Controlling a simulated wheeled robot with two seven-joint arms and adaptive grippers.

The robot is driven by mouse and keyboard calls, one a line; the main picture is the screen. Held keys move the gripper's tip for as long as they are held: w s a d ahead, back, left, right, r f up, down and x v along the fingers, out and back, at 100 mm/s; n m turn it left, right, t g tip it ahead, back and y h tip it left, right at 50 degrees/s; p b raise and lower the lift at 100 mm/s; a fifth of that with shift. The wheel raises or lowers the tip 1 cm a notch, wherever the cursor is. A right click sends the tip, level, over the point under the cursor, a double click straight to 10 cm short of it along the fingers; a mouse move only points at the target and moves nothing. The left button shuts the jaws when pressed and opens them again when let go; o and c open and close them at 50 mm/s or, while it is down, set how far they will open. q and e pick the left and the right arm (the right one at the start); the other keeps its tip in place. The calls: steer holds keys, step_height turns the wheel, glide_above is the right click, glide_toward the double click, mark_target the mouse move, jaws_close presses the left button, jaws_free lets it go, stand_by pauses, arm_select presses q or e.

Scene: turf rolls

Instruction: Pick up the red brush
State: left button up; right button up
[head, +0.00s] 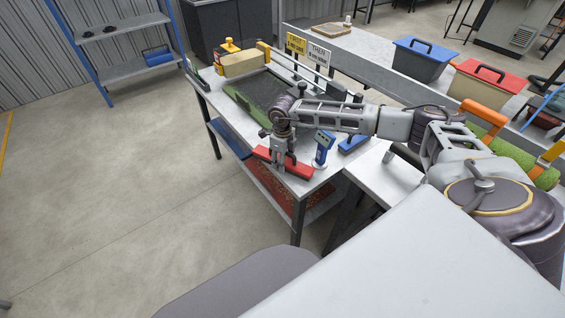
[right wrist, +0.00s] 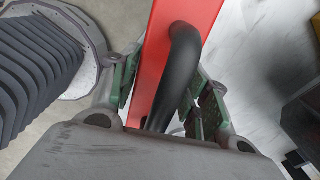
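The red brush (head: 299,170) is a long red block near the front corner of the work table in the head view. In the right wrist view the red brush (right wrist: 153,62) runs between my fingers, with its black bar handle (right wrist: 184,60) facing the camera. My right gripper (head: 281,161) points down over the brush. The fingertips' depth is hard to tell. My left gripper is not in view.
The work table (head: 230,112) also holds a blue-and-grey upright tool (head: 323,147) and a blue block (head: 353,143) just right of the brush. A green-edged dark tray (head: 275,90) lies behind. A blue bin (head: 423,60) and a red-lidded bin (head: 485,82) stand further right.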

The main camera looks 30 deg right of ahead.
steer(key=c, duration=0.5)
steer(key=shift+r, duration=0.1)
steer(key=shift+r, duration=4.9)
